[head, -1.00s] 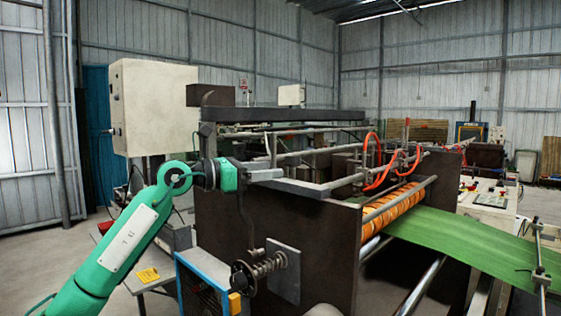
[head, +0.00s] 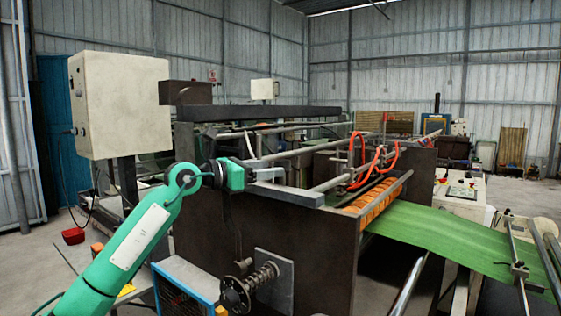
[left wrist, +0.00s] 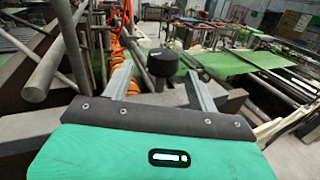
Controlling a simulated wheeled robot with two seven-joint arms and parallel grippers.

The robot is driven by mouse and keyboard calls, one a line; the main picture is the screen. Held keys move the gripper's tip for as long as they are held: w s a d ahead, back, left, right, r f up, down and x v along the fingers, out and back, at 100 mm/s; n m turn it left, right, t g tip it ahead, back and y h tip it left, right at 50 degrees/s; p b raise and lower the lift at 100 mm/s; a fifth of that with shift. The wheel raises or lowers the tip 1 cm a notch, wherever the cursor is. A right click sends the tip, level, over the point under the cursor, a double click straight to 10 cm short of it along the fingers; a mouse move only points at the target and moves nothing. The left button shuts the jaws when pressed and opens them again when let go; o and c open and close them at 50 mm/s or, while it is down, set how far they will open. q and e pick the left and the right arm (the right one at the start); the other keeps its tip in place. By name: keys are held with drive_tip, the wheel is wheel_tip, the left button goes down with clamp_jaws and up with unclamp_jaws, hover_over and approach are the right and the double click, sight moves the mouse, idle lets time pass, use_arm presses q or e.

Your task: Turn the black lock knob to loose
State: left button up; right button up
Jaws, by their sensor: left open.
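A black knob (left wrist: 163,63) shows in the left wrist view, on a short dark stem, standing between the two grey fingers of my left gripper (left wrist: 158,84). The gripper is open, with gaps visible either side of the knob. In the head view my left gripper (head: 268,174) is over the near top edge of the dark machine frame (head: 265,215). I cannot make out the knob there; the gripper may hide it. The knob's setting cannot be read. My right gripper is not in view.
A grey top bar (head: 285,191) and thin rails (head: 330,183) lie close to the gripper. Orange hoses (head: 372,167) loop farther right. A black handwheel with a spring (head: 236,293) juts out low in front. A green sheet (head: 430,235) runs off to the right.

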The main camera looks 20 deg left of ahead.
sight(275, 166)
use_arm(q)
drive_tip(key=p+x, duration=0.1)
drive_tip(key=x, duration=0.3)
drive_tip(key=shift+s+d+r, duration=0.15)
drive_tip(key=shift+s+d, duration=0.05)
drive_tip(key=shift+w+d, duration=0.15)
drive_tip(key=shift+w, duration=0.2)
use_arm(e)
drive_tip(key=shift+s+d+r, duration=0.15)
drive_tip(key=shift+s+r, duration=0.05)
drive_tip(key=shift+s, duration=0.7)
use_arm(q)
drive_tip(key=c, duration=0.9)
